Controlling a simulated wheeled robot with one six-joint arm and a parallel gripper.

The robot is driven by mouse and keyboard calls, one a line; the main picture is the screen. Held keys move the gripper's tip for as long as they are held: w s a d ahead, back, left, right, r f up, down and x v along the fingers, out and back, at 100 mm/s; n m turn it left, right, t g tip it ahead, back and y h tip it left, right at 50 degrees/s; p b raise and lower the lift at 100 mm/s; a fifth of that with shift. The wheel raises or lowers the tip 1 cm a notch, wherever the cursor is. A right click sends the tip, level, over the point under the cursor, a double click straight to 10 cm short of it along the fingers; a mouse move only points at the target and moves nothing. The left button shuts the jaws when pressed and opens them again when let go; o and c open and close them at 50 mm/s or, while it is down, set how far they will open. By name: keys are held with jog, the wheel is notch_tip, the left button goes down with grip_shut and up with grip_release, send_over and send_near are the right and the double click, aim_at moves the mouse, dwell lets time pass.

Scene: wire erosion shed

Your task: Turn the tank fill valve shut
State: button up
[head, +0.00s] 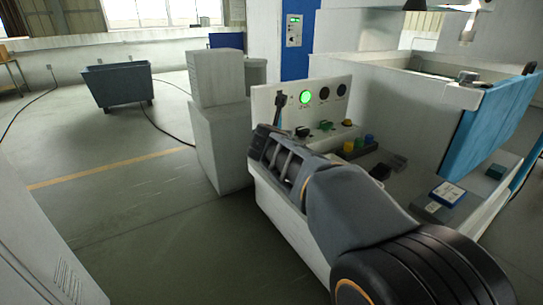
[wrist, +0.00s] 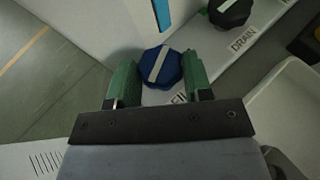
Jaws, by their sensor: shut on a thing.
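The tank fill valve is a blue knob (wrist: 172,75) with a white bar across its top, in the upper middle of the wrist view. The bar runs nearly up and down in the picture, leaning slightly right at its top. A label beside the knob is mostly hidden by my right finger; only part of its lettering shows. My gripper (wrist: 160,72) has its green fingers on either side of the knob and is shut on it. In the head view my gripper (head: 262,142) is at the left end of the white machine; the knob is hidden there.
A black knob (wrist: 230,12) labelled DRAIN sits to the right of the fill valve. The machine's panel (head: 285,92) has a lit green lamp (head: 306,97). A white cabinet (head: 218,140) stands close left of my gripper. Open floor lies further left, with a grey bin (head: 118,84).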

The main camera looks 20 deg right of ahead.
jog(key=m+g+h, duration=0.1)
jog(key=m+h, duration=0.1)
jog(key=m+g+h, duration=0.1)
jog(key=shift+w+a+g, duration=0.2)
jog(key=shift+a+g, duration=0.05)
jog(key=shift+g, duration=0.05)
jog(key=shift+w+m+g+h, duration=0.1)
jog(key=shift+m+g+h, duration=1)
jog(key=shift+m, duration=0.4)
jog(key=shift+g, duration=0.3)
jog(key=o, duration=0.9)
jog(key=shift+o, duration=0.2)
jog(key=shift+r, duration=0.1)
